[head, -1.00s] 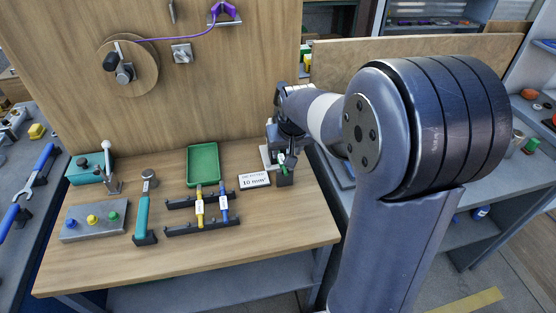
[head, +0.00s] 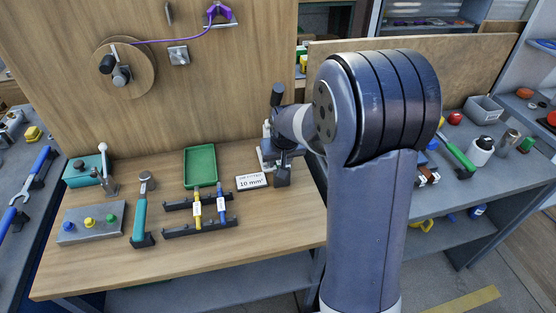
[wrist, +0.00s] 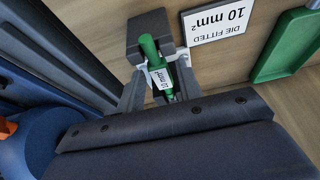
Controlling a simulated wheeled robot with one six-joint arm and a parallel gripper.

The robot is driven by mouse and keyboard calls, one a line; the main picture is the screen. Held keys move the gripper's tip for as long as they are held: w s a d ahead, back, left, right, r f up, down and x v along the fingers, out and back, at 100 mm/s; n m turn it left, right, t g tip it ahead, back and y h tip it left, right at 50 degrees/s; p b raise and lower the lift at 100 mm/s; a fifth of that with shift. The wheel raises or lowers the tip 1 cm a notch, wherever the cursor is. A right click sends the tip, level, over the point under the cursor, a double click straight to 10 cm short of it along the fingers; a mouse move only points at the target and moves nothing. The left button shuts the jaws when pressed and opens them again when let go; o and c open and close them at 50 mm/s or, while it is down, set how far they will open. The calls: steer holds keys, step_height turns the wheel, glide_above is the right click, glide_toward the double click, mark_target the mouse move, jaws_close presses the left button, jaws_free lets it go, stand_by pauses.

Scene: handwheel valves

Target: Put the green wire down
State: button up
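The green wire (wrist: 148,48) shows in the wrist view with a white tag marked 10 on it. It lies between the two fingers of my gripper (wrist: 160,72), which look closed on it near the tag. Its far end is over or against a dark block (wrist: 148,22); I cannot tell whether it is inside it. In the head view, my gripper and the green wire are hidden in the dark shapes at the bench's right end, by the dark block (head: 282,177). The dark wire rack (head: 202,228) holds a yellow wire (head: 196,210) and a blue wire (head: 221,204).
A sign reading "DIE FITTED 10 mm²" (head: 252,181) stands left of the block. A green tray (head: 200,167) lies behind the rack. A teal-handled tool (head: 140,215) and a grey button box (head: 91,222) are at left. Bare wood (head: 255,225) lies right of the rack.

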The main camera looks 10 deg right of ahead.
jaws_close()
